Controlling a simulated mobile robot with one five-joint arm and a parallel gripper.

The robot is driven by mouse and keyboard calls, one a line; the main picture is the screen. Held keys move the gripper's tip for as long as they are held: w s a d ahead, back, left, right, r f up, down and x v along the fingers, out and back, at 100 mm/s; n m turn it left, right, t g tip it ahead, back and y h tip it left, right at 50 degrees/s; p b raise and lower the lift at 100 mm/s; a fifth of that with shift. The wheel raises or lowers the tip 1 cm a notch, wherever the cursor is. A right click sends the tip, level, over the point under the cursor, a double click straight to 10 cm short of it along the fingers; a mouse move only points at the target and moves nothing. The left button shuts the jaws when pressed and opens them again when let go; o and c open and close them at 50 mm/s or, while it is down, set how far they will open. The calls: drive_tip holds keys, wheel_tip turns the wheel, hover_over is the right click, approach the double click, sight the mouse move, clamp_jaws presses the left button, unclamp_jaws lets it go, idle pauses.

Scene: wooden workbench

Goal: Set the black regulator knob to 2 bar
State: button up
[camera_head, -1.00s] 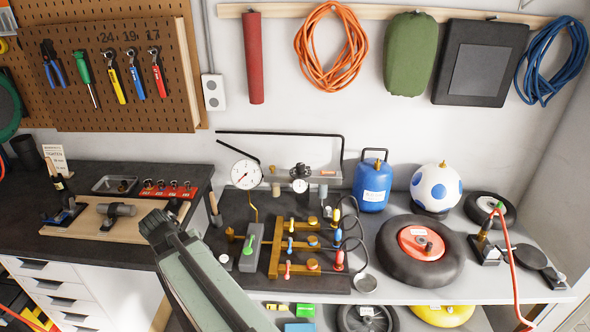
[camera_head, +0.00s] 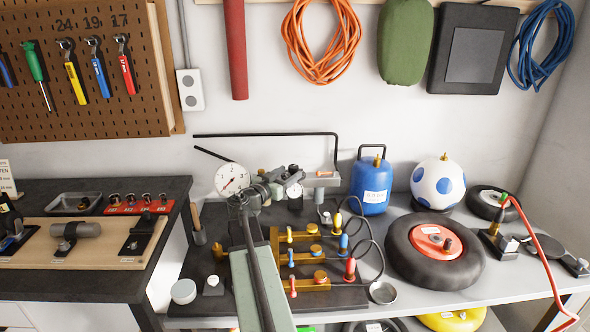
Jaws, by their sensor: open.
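My gripper (camera_head: 275,181) is open at the regulator's left and upper side, close to the knob. I cannot tell whether the jaws straddle or touch it. A larger white dial gauge (camera_head: 231,178) stands just left of my gripper, its needle slanted.
A brass manifold (camera_head: 305,257) with coloured valves and black hoses stands right of my arm. A blue gas bottle (camera_head: 371,186), a white ball (camera_head: 437,184) and a black wheel (camera_head: 434,252) are further right. A black bent rod (camera_head: 300,134) runs above the regulator.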

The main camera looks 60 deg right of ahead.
sight(297, 166)
drive_tip(key=d, duration=0.6)
drive_tip(key=shift+d, duration=0.2)
drive_tip(key=shift+s, duration=0.1)
clamp_jaws()
drive_tip(key=shift+n+t, duration=0.3)
drive_tip(key=shift+t, duration=0.1)
